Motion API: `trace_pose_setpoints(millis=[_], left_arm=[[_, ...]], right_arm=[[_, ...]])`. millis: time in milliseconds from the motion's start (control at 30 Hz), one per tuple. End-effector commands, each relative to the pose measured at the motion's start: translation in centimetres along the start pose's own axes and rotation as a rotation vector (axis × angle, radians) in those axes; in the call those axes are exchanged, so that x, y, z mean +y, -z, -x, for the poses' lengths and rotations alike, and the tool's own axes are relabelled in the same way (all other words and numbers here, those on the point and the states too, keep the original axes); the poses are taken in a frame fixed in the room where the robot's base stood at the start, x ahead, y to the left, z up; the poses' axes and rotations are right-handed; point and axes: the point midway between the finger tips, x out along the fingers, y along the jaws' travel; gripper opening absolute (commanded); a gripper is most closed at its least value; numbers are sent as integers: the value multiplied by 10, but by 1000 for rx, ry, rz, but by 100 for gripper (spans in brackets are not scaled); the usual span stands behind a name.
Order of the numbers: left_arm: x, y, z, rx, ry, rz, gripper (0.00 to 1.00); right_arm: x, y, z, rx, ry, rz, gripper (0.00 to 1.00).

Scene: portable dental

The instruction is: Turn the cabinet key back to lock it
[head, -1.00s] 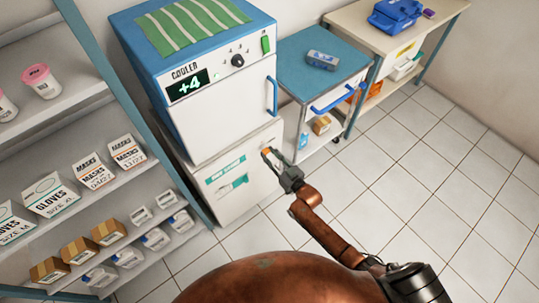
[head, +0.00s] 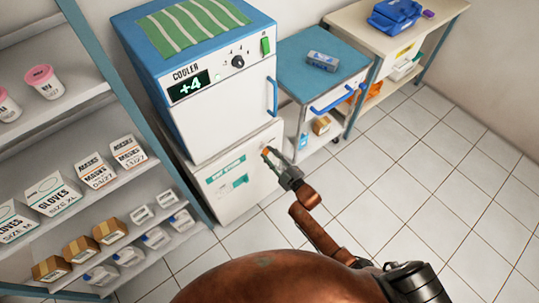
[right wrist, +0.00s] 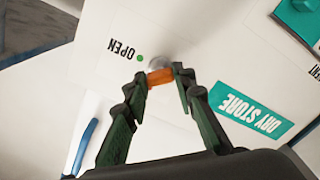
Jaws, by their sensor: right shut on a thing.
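The white cabinet (head: 222,200) stands under the cooler, with its door shut. My right gripper (head: 269,151) is at the upper right corner of its front. In the right wrist view, my right gripper (right wrist: 163,78) is shut on the key's orange head (right wrist: 159,77). The key sits at a round silver lock (right wrist: 157,62), partly hidden by the key and fingertips. The word OPEN (right wrist: 122,48) and a green dot (right wrist: 139,57) are printed beside the lock. I cannot tell exactly where the key points. My left gripper is not in view.
The blue-and-white cooler (head: 228,118) sits on top of the cabinet. A shelf rack (head: 90,201) with boxes stands at the left. A blue-topped cart (head: 300,75) stands to the right. The tiled floor (head: 420,170) at the right is clear.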

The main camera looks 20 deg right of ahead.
Motion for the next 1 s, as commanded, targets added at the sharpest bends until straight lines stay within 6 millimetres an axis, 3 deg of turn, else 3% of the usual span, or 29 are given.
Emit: trace_pose_setpoints(millis=[600,1000], left_arm=[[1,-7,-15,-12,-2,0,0],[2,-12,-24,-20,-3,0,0]], right_arm=[[-2,-3,1,-3,0,565,0],[-1,-2,1,-3,1,787,0]])
